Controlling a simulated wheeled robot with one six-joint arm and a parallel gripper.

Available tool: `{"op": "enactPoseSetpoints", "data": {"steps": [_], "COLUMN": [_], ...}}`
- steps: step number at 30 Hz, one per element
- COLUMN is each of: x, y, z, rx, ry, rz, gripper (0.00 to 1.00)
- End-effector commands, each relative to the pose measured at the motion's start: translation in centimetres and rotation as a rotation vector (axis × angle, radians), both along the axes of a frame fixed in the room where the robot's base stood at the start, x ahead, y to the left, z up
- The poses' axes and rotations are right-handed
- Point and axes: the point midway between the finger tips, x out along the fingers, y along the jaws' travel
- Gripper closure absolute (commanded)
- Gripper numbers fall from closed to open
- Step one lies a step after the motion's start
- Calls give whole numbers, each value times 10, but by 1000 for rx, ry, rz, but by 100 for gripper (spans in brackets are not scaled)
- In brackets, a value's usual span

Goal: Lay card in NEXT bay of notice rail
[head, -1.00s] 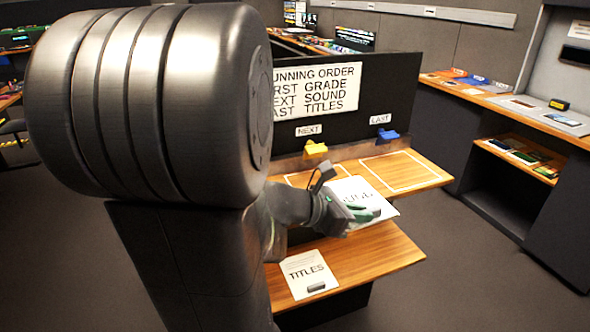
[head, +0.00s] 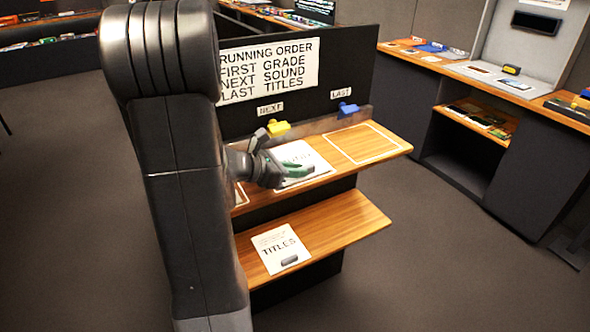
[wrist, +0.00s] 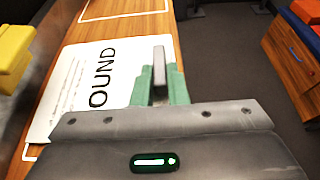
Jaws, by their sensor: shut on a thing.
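The white card (head: 304,158) is over the NEXT bay of the wooden notice rail (head: 318,180), below the NEXT label (head: 270,108) and the yellow clip (head: 278,128). In the wrist view the card (wrist: 70,92) reads "OUND", its other letters hidden by my gripper. My gripper (head: 290,172), with green fingers, is shut on the card's near edge by its grey tab (wrist: 158,62). The card looks nearly flat, close to the wood; I cannot tell whether it touches. A white bay outline (wrist: 30,152) shows beside it.
The LAST bay (head: 365,143) to the right is empty, under a blue clip (head: 347,109). A TITLES card (head: 280,248) lies on the lower shelf (head: 335,222). The running order board (head: 268,70) stands behind the rail. Open floor lies to the right.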

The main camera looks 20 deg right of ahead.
Motion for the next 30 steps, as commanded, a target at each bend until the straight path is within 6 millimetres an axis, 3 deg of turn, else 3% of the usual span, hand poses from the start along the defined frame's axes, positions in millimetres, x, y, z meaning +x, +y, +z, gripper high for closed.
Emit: {"op": "enactPoseSetpoints", "data": {"steps": [11,12,15,27,30], "x": [0,0,0,0,1], "y": [0,0,0,1,12], "z": [-6,-5,-4,2,4], "rx": [0,0,0,0,-1], "ry": [-1,-1,-1,-2,-4], "rz": [1,1,1,1,6], "gripper": [100,83,65,65,65]}}
